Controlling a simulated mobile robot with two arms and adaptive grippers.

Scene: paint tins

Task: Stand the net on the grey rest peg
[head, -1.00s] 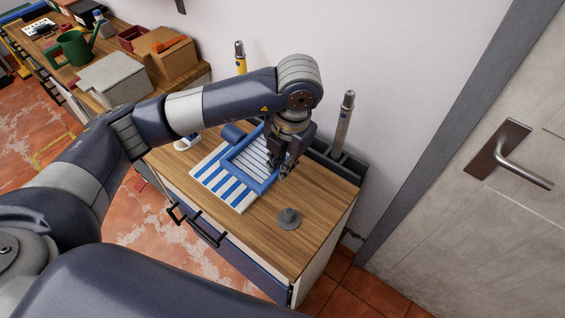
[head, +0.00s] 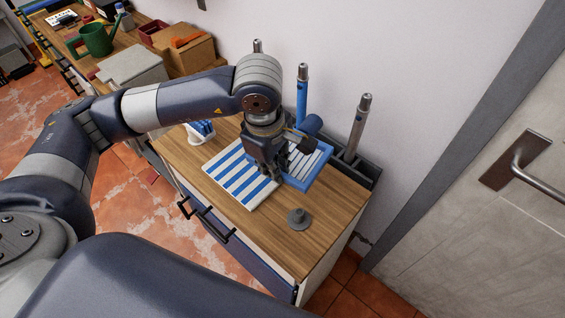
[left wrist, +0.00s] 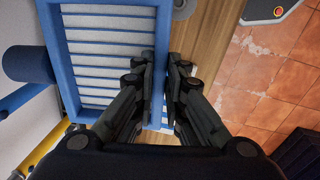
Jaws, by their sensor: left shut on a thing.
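The net is a blue rectangular frame (head: 321,165) with pale slats across it and a blue cylinder (head: 312,123) at its far side. My left gripper (head: 271,172) is shut on one edge bar of the frame. The left wrist view shows this bar (left wrist: 161,38) running between the fingers (left wrist: 168,75); the cylinder (left wrist: 28,64) is on the opposite side. The grey rest peg (head: 299,219) stands bare on the cabinet top, nearer than the net and apart from it. A grey round part, probably its base, shows in the left wrist view (left wrist: 183,8). My right gripper is out of view.
A blue-and-white striped mat (head: 228,173) lies left of the net. Behind the net, a dark rack (head: 368,172) holds upright blue (head: 302,85) and grey (head: 357,128) tubes near the wall. Wood (head: 268,240) around the peg is clear. A door stands at right.

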